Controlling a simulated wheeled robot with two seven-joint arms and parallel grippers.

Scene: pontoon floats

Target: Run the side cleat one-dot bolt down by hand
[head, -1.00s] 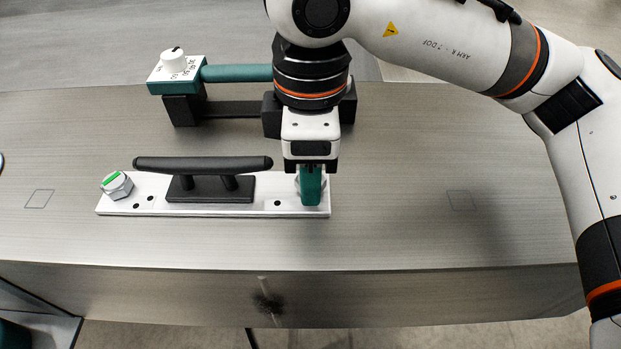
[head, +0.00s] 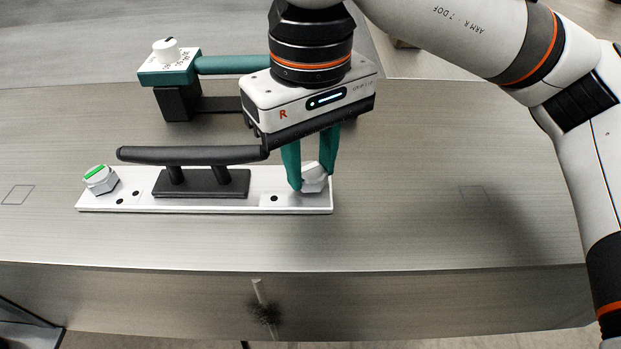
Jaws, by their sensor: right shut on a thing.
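A white base plate (head: 222,204) lies on the bench with a black cleat (head: 200,184) on its middle. The bolt at the plate's right end (head: 314,184), beside a single black dot (head: 274,198), is a pale hex head. My right gripper (head: 312,178) reaches down from above with its teal fingers on either side of that head, shut on it. The fingers hide part of it, and I cannot tell how far down it sits. Another hex bolt (head: 103,182) with a green mark stands at the left end, beside two dots. My left gripper is not in view.
A tool with a teal handle (head: 232,65) and a white-topped dial box (head: 170,62) rests on a black stand (head: 178,104) behind the plate. The bench is clear right of the plate. Its front edge runs below the plate.

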